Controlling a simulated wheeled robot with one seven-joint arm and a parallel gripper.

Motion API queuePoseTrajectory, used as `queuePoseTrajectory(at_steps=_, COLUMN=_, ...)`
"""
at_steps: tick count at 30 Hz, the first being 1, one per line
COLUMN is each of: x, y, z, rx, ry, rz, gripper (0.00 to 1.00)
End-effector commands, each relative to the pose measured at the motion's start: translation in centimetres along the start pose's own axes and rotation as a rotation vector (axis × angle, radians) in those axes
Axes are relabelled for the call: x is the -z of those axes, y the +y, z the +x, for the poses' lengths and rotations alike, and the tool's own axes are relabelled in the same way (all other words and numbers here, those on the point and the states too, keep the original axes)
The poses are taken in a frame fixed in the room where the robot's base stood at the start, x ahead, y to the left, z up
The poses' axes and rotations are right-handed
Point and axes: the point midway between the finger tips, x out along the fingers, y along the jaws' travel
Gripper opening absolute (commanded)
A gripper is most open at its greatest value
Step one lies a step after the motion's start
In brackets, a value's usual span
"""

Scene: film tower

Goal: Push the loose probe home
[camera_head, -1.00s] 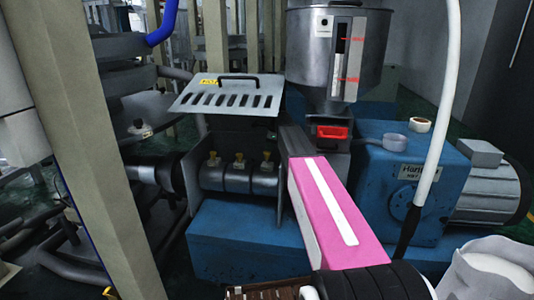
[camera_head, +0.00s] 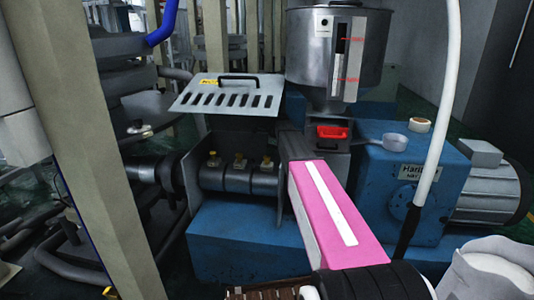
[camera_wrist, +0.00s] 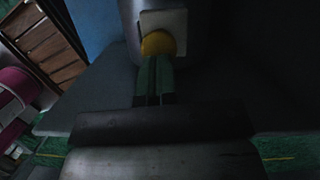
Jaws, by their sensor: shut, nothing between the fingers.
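Three probes with yellow caps stand in a row on the dark barrel (camera_head: 240,180) in the head view: a left probe (camera_head: 212,159), a middle probe (camera_head: 239,160) and a right probe (camera_head: 266,162). I cannot tell which one is loose. In the wrist view, one yellow cap (camera_wrist: 158,43) sits against a pale block, straight ahead of my gripper (camera_wrist: 154,62). The fingers are together and empty, with their tips at the cap's lower edge. Whether they touch is unclear. In the head view my own pink arm hides the gripper.
A raised slotted guard (camera_head: 228,98) hangs over the barrel. The hopper (camera_head: 330,50) with a red gate (camera_head: 332,132) stands to the right. A small pan (camera_head: 395,141) and a tape roll (camera_head: 419,125) sit on the blue gearbox (camera_head: 385,180). A pale post (camera_head: 85,130) stands at left.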

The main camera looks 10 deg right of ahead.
Motion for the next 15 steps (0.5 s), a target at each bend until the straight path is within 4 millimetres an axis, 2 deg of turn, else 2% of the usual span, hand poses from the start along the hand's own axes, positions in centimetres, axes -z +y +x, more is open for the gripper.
queuePoseTrajectory(at_steps=6, x=2.2, y=0.0, z=-1.4, rx=0.001, ry=0.000, rz=0.002, gripper=0.00)
queuePoseTrajectory(at_steps=15, x=2.4, y=0.0, z=-1.6, rx=0.000, ry=0.000, rz=0.000, gripper=0.00)
